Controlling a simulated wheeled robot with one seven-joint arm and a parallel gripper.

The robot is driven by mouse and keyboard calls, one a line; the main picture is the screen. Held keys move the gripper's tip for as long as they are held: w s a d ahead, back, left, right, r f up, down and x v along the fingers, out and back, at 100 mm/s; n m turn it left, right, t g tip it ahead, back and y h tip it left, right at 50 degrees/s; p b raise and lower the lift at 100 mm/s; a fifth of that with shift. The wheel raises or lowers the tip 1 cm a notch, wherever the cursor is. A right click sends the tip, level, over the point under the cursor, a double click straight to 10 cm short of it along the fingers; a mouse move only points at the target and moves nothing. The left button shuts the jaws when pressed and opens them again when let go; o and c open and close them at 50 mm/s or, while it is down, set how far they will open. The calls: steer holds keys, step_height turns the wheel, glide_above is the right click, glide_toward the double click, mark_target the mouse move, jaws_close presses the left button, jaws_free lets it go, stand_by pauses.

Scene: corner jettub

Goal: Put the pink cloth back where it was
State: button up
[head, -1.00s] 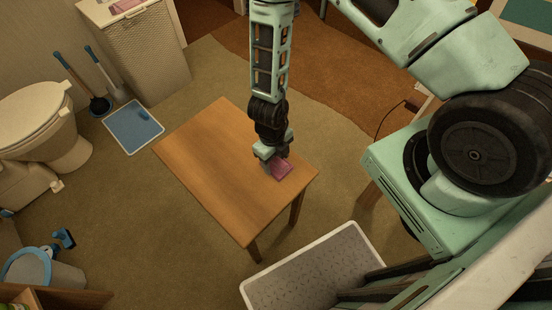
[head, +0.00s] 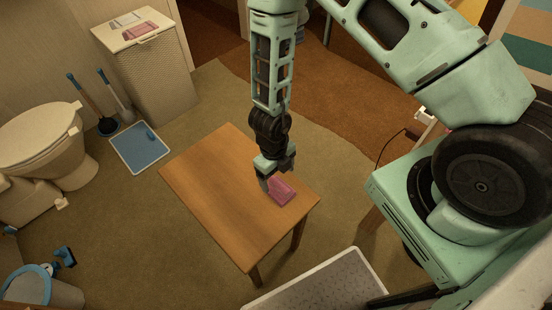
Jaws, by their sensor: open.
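A folded pink cloth (head: 283,191) lies flat near the right end of the wooden table (head: 215,195). My gripper (head: 271,181) points down at the cloth's left edge, with its fingers open. Its wrist and fingers cover part of the cloth's far left side, and I cannot tell if the fingertips touch it. Another pink folded piece (head: 139,33) lies on the lid of the pale hamper (head: 158,75) at the back left, with a small whitish piece behind it.
A toilet (head: 45,140) stands at left, with a plunger and brush by the wall. A blue mat (head: 138,147) lies before the hamper. A bin (head: 45,290) stands at lower left. A white-rimmed grey tray (head: 325,285) is below the table. Open carpet lies behind the table.

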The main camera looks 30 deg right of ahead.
mark_target(275, 181)
steer(key=a+r+n+t+y+p, duration=0.1)
steer(key=a+r+n+y, duration=0.1)
steer(key=a+r+n, duration=0.5)
steer(key=a+r+n+y+p, duration=0.1)
steer(key=r+n, duration=0.5)
steer(key=r, duration=0.5)
steer(key=a+r+n+t+y+p, duration=0.1)
steer(key=a+r+n+y, duration=0.1)
steer(key=a+r+n, duration=0.5)
steer(key=s+d+r+n+h, duration=0.2)
steer(key=s+d+r+n, duration=0.2)
steer(key=n, duration=0.6)
steer(key=s+d+r+n+h, duration=0.2)
steer(key=s+d+r+n, duration=0.3)
steer(key=s+r+n, duration=0.4)
steer(key=shift+s+r+n+g, duration=0.3)
steer(key=shift+s+n, duration=0.2)
steer(key=shift+n, duration=0.1)
steer(key=o, duration=0.4)
steer(key=shift+w, duration=0.15)
